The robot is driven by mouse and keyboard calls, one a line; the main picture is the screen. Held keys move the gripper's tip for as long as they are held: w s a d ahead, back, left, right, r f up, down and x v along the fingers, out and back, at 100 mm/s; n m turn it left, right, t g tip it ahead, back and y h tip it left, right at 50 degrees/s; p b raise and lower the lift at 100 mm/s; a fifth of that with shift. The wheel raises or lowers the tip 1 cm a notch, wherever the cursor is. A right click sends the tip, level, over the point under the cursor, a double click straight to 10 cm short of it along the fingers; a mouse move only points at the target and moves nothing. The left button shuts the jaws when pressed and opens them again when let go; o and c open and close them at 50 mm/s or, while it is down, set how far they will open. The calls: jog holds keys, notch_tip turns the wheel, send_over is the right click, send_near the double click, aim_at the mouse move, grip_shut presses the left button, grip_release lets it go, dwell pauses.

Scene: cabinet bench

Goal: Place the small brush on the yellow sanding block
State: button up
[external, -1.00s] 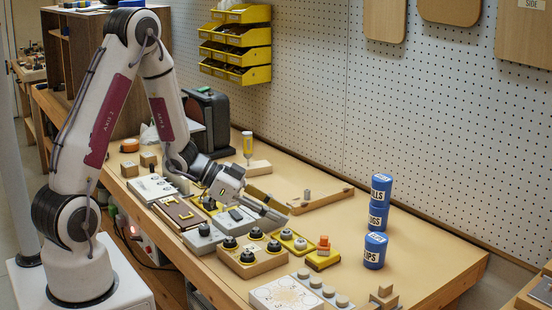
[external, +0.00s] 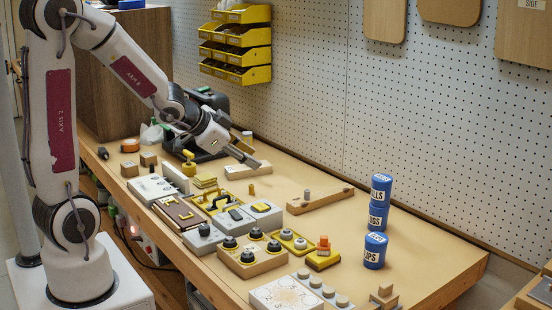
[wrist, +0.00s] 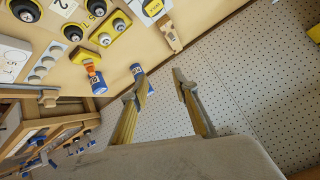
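The yellow sanding block (external: 322,262) lies near the front right of the bench. A small upright orange piece with a paler top, which looks like the small brush (external: 323,244), stands on it. In the wrist view the orange piece (wrist: 90,68) shows at the yellow block (wrist: 88,56), partly in front of a blue can. My gripper (external: 252,161) is well away, at the back left above the bench. In the wrist view its two fingers (wrist: 159,76) are wide apart with nothing between them.
Blue cans (external: 375,250) stand right of the block, some stacked. A wooden block with black knobs (external: 250,261) is to its left. A wooden rail (external: 320,201) lies behind. The pegboard wall (external: 450,140) bounds the back. Bare bench (external: 425,262) lies at the right.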

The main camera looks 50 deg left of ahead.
jog(key=s+r+n+g+y, duration=0.2)
jog(key=s+r+n, duration=0.3)
jog(key=s, duration=0.6)
jog(key=s+d+g+h, duration=0.1)
jog(key=s+d, duration=0.2)
jog(key=s, duration=0.4)
jog(key=s+d+r+g+h, duration=0.1)
jog(key=s+d, duration=0.2)
jog(key=s, duration=0.4)
jog(key=shift+s, duration=0.15)
